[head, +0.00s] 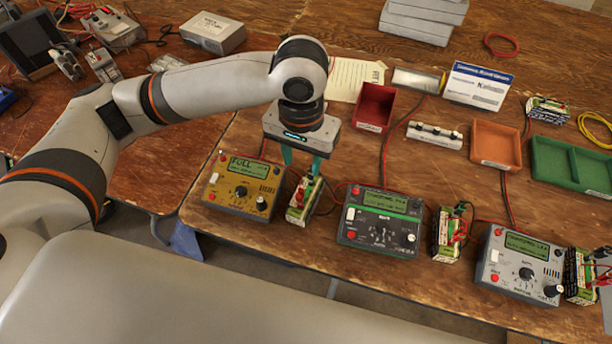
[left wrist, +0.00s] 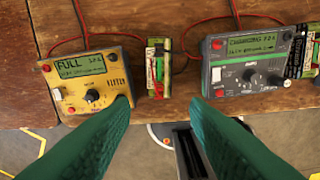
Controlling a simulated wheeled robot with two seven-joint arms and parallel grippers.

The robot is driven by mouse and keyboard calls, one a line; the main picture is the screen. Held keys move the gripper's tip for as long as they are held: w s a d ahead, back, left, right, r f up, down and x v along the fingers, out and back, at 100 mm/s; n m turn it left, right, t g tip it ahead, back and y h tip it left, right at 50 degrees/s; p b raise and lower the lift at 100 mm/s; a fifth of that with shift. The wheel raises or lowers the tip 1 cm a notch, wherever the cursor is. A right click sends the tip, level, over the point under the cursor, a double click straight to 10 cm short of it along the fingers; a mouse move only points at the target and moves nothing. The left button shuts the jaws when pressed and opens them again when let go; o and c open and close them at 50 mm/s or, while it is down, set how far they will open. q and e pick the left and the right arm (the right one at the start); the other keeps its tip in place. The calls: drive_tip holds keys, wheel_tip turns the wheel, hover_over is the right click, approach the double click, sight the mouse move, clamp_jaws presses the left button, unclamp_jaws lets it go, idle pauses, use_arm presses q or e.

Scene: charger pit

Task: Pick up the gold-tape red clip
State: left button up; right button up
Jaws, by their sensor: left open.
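A small red clip (head: 301,189) sits on the upright battery pack (head: 304,212) beside the gold charger (head: 242,187), whose screen reads FULL. In the left wrist view the clip (left wrist: 159,70) shows as a small red spot on the pack (left wrist: 151,72). Any gold tape on it is too small to make out. My left gripper (head: 301,166) points down just above and behind the pack in the head view, its green fingers apart. In the left wrist view the open fingers (left wrist: 161,101) frame the space in front of the pack, with nothing between them. My right gripper is out of view.
A green charger (head: 380,220) and a grey charger (head: 519,266) stand to the right, each with a battery pack. Red leads cross the table. A red bin (head: 374,106), an orange tray (head: 496,145) and a green tray (head: 572,164) lie behind. The table's front edge is close.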

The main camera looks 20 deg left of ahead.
use_arm(q)
hover_over(300, 192)
wheel_tip(300, 192, down, 5)
drive_tip(key=shift+d+f, duration=0.1)
drive_tip(key=shift+f, duration=0.05)
drive_tip(key=shift+w+f, duration=0.15)
drive_tip(key=shift+f, duration=0.1)
wheel_tip(300, 192, down, 4)
drive_tip(key=shift+f, duration=0.65)
drive_tip(key=c, duration=0.9)
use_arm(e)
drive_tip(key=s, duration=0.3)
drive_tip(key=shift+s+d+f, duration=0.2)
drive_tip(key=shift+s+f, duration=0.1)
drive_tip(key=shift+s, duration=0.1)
